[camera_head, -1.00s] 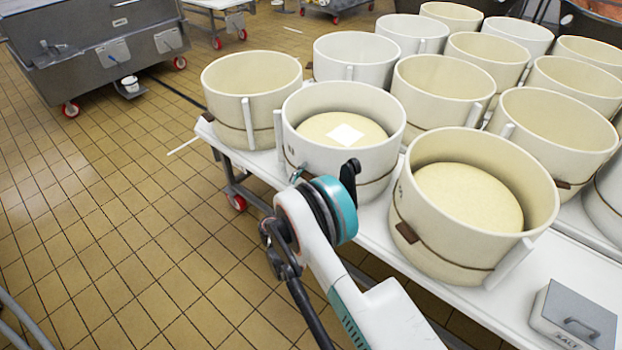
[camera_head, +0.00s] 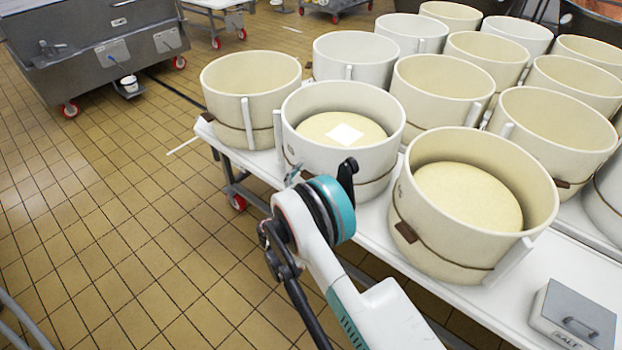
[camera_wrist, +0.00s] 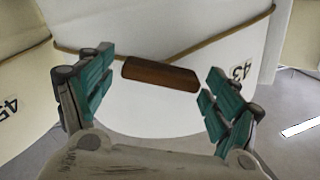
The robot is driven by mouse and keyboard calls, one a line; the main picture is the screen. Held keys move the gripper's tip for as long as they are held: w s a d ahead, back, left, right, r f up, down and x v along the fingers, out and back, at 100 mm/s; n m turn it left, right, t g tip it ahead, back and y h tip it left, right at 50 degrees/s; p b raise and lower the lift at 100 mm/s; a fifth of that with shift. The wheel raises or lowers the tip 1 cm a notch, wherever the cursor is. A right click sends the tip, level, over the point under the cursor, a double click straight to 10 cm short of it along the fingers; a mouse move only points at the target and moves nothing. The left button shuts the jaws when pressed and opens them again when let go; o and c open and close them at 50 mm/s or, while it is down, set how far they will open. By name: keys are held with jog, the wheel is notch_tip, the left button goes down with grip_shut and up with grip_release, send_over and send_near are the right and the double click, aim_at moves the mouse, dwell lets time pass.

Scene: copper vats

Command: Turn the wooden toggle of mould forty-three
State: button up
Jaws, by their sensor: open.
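The brown wooden toggle (camera_wrist: 160,74) sits on a cord around the white mould marked 43 (camera_wrist: 150,112) in the wrist view. My gripper (camera_wrist: 152,92) is open, with one teal-padded finger to the left of the toggle and one to the right. The toggle lies between the fingers, tilted slightly down to the right, and neither finger clearly touches it. In the head view, mould forty-three (camera_head: 342,103) is the white one at the front with a pale cheese and a white square inside. My arm hides its toggle there.
A cream mould with cheese (camera_head: 470,205) stands to the right on the white table (camera_head: 512,292), with its own brown toggle. A mould marked 45 (camera_wrist: 18,108) is at the left in the wrist view. A grey salt box (camera_head: 575,312) is at the front right. Several moulds stand behind.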

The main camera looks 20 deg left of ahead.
jog(key=s+a, duration=0.2)
jog(key=s, duration=0.9)
jog(key=shift+s, duration=0.15)
